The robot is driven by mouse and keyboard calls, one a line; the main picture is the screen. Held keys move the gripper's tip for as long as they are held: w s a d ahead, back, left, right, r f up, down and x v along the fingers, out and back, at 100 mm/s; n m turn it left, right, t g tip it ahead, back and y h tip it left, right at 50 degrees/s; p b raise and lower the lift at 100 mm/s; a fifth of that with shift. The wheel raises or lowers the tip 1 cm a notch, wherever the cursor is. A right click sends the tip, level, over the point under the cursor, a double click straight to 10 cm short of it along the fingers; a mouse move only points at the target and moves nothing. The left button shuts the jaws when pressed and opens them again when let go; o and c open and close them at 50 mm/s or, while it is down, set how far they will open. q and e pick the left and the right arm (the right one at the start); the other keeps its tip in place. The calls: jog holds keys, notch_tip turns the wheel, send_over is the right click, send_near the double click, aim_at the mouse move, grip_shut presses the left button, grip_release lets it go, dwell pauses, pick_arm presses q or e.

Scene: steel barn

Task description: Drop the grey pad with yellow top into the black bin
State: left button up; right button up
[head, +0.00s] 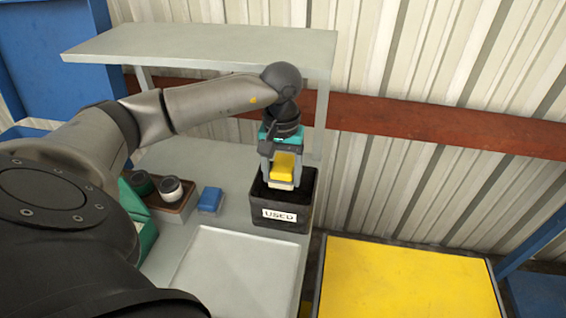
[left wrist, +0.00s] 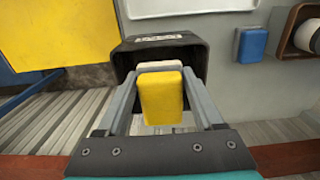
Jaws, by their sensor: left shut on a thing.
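The grey pad with yellow top (head: 284,163) is held in my left gripper (head: 283,176), over the opening of the black bin. My left gripper is shut on the pad, with a finger on each side of it. The black bin (head: 275,226) carries a label reading USED and stands on the grey bench. In the left wrist view the pad (left wrist: 162,100) sits between the two fingers, with the bin (left wrist: 190,60) behind it. Part of the bin's inside is hidden by the pad and gripper. My right gripper is not in view.
A blue pad (head: 210,200) lies on the bench left of the bin. Further left is a brown tray (head: 178,212) with round jars. A pale tray (head: 236,268) lies in front. A shelf (head: 210,45) overhangs the bench; a yellow-topped surface (head: 408,280) is at right.

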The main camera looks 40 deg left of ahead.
pick_arm(q)
jog(key=shift+w+a, duration=0.35)
jog(key=shift+w, duration=0.4)
jog(key=shift+s+f+b, duration=0.2)
jog(key=shift+f+b, duration=0.2)
jog(key=shift+f, duration=5.65)
jog(key=shift+f+b, duration=0.6)
jog(key=shift+b, duration=0.15)
jog(key=o, duration=1.5)
jog(key=shift+r, duration=0.1)
